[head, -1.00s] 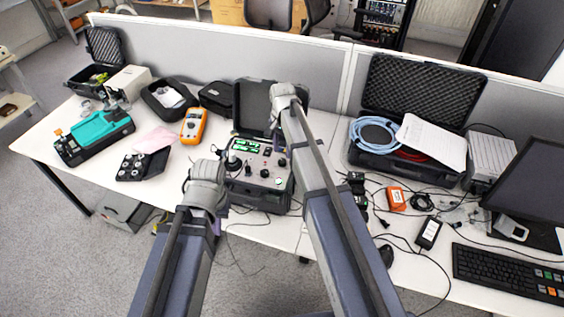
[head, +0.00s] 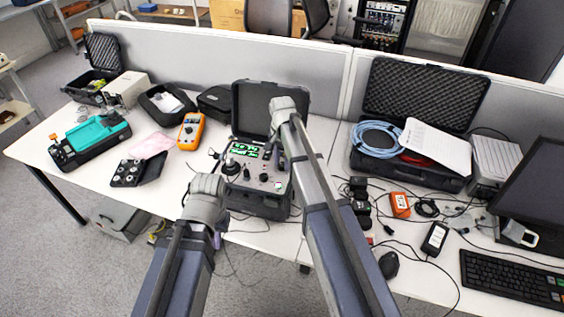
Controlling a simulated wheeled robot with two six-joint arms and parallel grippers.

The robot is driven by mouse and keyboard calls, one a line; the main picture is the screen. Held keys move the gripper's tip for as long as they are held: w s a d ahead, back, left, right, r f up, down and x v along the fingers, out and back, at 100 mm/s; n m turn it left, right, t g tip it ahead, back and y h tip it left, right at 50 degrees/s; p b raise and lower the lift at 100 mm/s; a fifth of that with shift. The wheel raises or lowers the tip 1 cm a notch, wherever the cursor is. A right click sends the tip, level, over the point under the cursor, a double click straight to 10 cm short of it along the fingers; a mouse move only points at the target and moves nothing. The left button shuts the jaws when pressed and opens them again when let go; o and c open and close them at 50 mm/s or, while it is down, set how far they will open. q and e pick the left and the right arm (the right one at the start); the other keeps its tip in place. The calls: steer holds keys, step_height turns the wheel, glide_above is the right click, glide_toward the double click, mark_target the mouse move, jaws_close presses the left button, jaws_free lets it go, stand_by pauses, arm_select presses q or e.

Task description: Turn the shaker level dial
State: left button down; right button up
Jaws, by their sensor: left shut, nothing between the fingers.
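The shaker control unit (head: 262,203) is a black case with its lid open, standing on the desk at the middle. Its light panel has green lit displays (head: 243,151) and several black knobs. A large round black dial (head: 232,167) is at the panel's left; I cannot read which knob is labelled shaker level. My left gripper (head: 217,157) is shut and empty, just left of the panel near the large dial; contact cannot be told. My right gripper (head: 273,142) is over the panel's upper right, mostly hidden by my wrist, so its fingers are unclear.
An orange multimeter (head: 191,131), a teal device (head: 90,139) and a black tray of round parts (head: 127,172) lie to the left. An open case with blue cable (head: 374,141), loose cables and a keyboard (head: 515,281) are to the right. A grey partition runs behind.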

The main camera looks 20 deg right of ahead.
jaws_close()
steer(key=n, duration=0.9)
steer(key=shift+n, duration=2)
